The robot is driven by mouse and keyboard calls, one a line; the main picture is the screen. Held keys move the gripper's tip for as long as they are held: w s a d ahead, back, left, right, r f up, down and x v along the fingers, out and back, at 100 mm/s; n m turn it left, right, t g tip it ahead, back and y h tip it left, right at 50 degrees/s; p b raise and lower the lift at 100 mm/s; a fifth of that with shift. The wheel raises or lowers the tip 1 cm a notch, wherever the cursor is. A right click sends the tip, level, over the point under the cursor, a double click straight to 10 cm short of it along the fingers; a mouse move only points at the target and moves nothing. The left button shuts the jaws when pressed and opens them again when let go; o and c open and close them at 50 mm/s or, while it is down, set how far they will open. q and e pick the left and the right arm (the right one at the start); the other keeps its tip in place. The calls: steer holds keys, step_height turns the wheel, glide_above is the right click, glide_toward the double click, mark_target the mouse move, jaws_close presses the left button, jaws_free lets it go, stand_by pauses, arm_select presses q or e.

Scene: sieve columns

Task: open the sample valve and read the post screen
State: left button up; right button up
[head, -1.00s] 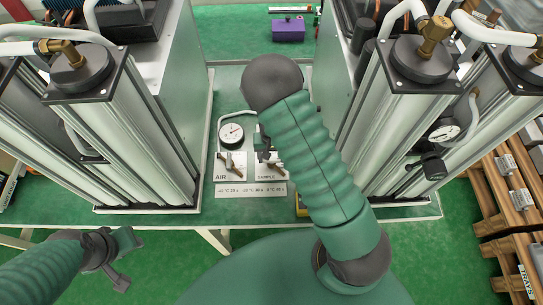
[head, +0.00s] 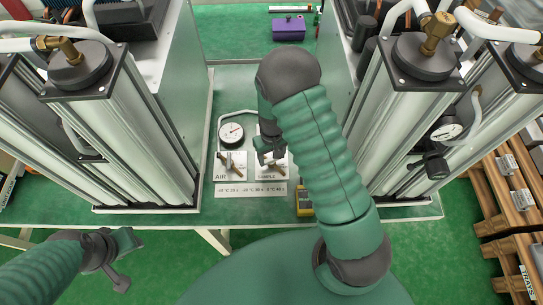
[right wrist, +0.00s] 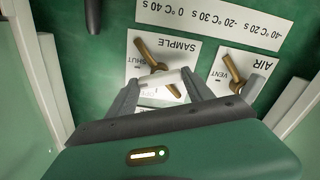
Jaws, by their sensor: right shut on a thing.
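The sample valve (head: 276,169) has a brass lever on a white SAMPLE plate, seen partly behind my right gripper (head: 265,147). In the right wrist view the brass sample lever (right wrist: 151,57) lies slanted, its lower part passing behind a short white tube-like piece (right wrist: 160,78). My right gripper (right wrist: 160,80) is shut on that white piece, above the plate; I cannot tell whether it touches the lever. The AIR valve (head: 231,164) has a similar slanted brass lever. My left gripper (head: 118,262) is at lower left, its jaw state unclear. I cannot identify a post screen.
A round dial gauge (head: 231,133) stands behind the AIR plate. A printed temperature-and-time strip (head: 250,190) lies in front. A yellow device (head: 304,201) is right of the strip. Tall metal columns (head: 122,130) flank the narrow green bench on both sides. A purple box (head: 288,29) is farther back.

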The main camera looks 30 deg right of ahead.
steer(key=n, duration=0.3)
steer(key=shift+n, duration=0.4)
steer(key=n, duration=0.2)
steer(key=shift+n, duration=0.3)
steer(key=n+p, duration=0.1)
steer(key=n, duration=0.2)
steer(key=shift+r+n, duration=0.1)
steer(key=shift+n, duration=0.2)
steer(key=shift+n+p, duration=0.7)
steer(key=shift+n, duration=0.9)
steer(key=o, duration=1.1)
steer(key=shift+o, duration=1.3)
